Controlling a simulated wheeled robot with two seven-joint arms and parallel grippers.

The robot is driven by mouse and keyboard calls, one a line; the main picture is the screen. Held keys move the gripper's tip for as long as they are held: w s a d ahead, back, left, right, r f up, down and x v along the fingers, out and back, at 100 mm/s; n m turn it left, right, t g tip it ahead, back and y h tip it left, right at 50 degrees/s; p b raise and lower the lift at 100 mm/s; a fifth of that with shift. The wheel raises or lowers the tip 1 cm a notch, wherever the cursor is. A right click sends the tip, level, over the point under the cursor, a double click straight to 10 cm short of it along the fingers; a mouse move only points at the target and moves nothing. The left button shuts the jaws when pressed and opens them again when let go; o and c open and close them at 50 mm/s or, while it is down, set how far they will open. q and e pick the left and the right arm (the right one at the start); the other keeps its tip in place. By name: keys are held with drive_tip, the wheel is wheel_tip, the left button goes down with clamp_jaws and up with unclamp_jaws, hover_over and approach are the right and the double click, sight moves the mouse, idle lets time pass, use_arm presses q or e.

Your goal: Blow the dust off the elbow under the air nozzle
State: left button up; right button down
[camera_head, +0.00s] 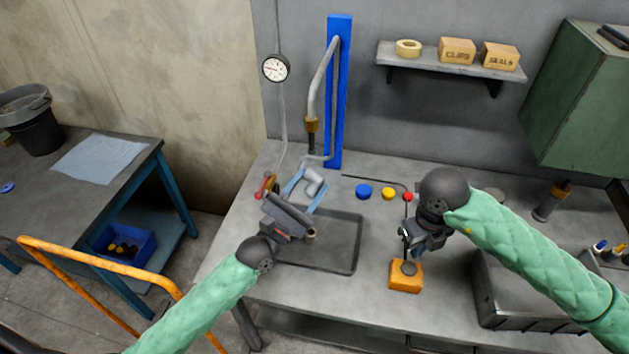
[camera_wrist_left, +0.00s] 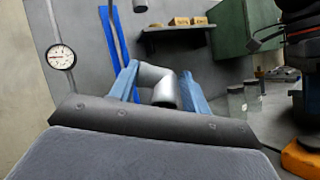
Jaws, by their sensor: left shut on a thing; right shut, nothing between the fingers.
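The grey metal elbow (camera_head: 314,182) is held between the blue fingers of my left gripper (camera_head: 305,190), which is shut on it. The left wrist view shows the elbow (camera_wrist_left: 162,86) between both blue fingers, its open end facing the camera. Dust on it cannot be made out. The air nozzle (camera_head: 311,141), dark-tipped below a brass fitting, hangs from a bent pipe on the blue post (camera_head: 339,90). The elbow appears below the nozzle tip; exact alignment is unclear. My right gripper (camera_head: 410,258) is shut and empty, just above the dark knob (camera_head: 408,268) on an orange block (camera_head: 405,283); contact is unclear.
A dark tray (camera_head: 345,265) lies on the bench beneath my left gripper. Blue (camera_head: 363,191), yellow (camera_head: 389,193) and red (camera_head: 408,196) round pieces sit behind my right gripper. A pressure gauge (camera_head: 275,68) hangs left of the post. A grey bin (camera_head: 515,300) stands right.

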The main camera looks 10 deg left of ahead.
idle(0.4)
use_arm(q)
drive_tip(key=s, duration=1)
idle(0.5)
idle(0.7)
